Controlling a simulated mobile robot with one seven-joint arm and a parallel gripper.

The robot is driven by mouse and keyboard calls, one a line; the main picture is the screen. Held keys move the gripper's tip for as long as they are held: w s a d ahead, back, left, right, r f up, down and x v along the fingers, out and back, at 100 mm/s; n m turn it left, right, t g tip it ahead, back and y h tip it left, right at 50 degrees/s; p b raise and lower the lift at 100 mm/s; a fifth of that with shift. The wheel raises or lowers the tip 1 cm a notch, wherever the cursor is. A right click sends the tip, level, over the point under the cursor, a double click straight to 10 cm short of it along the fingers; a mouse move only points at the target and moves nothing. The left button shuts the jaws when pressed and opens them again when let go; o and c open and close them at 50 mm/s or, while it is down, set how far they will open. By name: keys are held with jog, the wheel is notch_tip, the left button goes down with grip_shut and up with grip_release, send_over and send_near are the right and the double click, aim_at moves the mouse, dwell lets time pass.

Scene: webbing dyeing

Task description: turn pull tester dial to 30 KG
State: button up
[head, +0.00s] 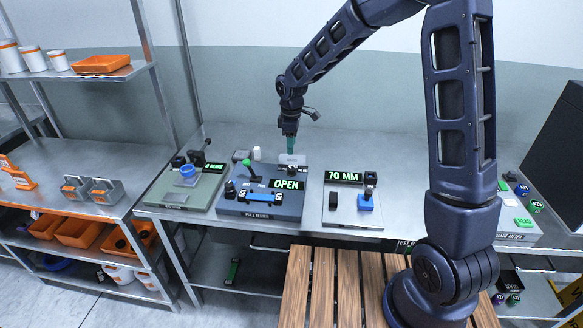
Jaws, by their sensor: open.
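The pull tester (258,211) is a dark blue-grey unit on the steel bench, with a lit green display (287,184) reading OPEN. A light plate (292,159) with lettering too small to read stands at its back right. A small dark knob (292,171) sits just below that plate; I cannot read its setting. A green-topped lever (246,163) and a dark knob (231,188) are on the left side. My gripper (291,146) points down with green fingers, above or behind the light plate. It looks empty; the finger gap is too small to make out.
A green-grey station (178,191) stands left of the tester, and a pale station (352,214) with a 70 MM display stands right. My arm crosses the right side. A slatted wooden surface (335,290) is in front. Shelves with orange bins (80,235) stand left.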

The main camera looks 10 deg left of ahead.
aim_at(292, 168)
notch_tip(292, 168, down, 11)
jog(key=shift+r, duration=0.1)
dwell(0.4)
jog(key=c, duration=1)
